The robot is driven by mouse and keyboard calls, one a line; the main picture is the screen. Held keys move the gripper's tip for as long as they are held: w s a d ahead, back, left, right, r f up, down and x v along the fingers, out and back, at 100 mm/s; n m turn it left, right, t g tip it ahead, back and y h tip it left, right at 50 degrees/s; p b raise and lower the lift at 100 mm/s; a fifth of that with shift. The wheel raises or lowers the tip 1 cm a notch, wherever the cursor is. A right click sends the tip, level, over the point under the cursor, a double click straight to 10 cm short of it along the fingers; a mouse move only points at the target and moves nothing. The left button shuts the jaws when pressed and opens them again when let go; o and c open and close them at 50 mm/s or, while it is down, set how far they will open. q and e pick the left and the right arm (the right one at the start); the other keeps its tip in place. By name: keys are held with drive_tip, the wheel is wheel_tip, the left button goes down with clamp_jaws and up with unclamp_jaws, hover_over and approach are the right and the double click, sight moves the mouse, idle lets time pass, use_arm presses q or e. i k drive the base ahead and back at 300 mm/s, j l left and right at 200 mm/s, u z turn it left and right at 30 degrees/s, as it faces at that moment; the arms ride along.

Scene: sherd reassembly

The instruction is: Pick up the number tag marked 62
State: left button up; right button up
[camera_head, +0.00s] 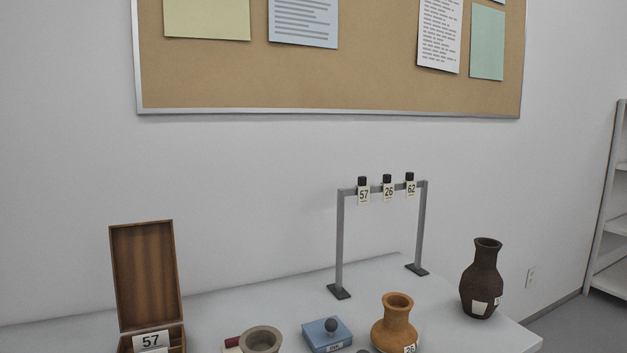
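The number tag marked 62 (411,188) is a small pale card with a black top. It hangs at the right end of the bar of a grey metal rack (340,240) on the table. The tag marked 26 (387,191) hangs in the middle of the bar, and the tag marked 57 (363,195) hangs at its left. Neither of my grippers shows in the head view.
On the white table (470,335) stand an open wooden box (145,275) labelled 57, a grey-brown bowl (262,340), a blue box with a dark knob (327,334), an orange vase (394,325) labelled 26 and a dark vase (482,280). The wall is close behind.

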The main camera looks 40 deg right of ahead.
sight(410, 184)
drive_tip(key=l+u, duration=0.25)
drive_tip(key=l, duration=0.25)
drive_tip(key=k+l+u, duration=0.25)
drive_tip(key=l, duration=0.2)
drive_tip(key=k+l+u, duration=0.1)
drive_tip(key=l+u, duration=0.2)
drive_tip(key=l, duration=0.2)
drive_tip(key=k+l+u, duration=0.25)
drive_tip(key=l, duration=0.2)
drive_tip(key=k+l+u, duration=0.25)
drive_tip(key=l, duration=0.15)
drive_tip(key=k+l+u, duration=0.25)
drive_tip(key=i+l, duration=0.1)
